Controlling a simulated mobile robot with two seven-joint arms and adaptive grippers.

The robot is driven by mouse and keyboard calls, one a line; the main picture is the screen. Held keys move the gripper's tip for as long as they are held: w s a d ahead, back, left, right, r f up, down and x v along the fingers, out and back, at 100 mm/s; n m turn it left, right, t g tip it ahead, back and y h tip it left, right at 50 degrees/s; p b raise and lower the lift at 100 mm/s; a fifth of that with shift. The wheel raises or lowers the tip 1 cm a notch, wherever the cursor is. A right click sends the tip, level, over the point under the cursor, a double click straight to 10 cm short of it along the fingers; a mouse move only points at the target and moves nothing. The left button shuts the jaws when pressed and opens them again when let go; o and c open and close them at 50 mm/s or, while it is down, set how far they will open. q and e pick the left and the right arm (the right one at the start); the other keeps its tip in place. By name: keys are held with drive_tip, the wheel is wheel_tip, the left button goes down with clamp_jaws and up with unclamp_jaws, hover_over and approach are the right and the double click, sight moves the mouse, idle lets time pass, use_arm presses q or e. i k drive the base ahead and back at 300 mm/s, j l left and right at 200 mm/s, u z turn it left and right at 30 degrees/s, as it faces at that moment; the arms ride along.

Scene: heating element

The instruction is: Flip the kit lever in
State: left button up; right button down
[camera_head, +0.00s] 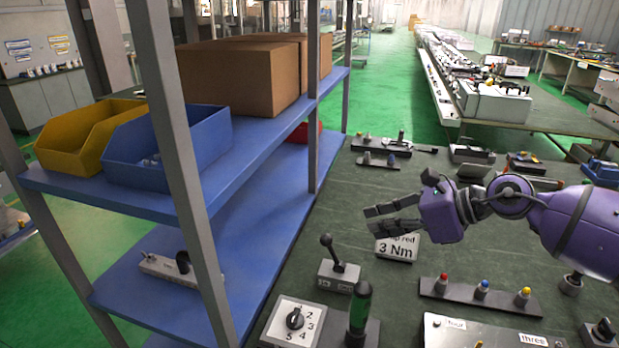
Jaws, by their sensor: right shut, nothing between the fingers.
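A lever with a black ball knob (327,241) stands on a small light grey box (338,277) on the dark green bench top. The lever leans up and to the left in the picture. The box front has small labels that are hard to read. My right gripper (370,219) comes in from the right, above the bench, up and to the right of the knob and clear of it. It is shut and empty. My left gripper is not in view.
A sign reading 3 Nm (397,249) stands below my right gripper. A numbered dial (296,320) and a green-handled tool (360,308) are in front of the lever box. A strip with coloured buttons (480,297) lies to the right. A blue shelf rack (262,127) borders the left.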

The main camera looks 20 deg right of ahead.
sight(330, 249)
drive_tip(key=k, duration=1)
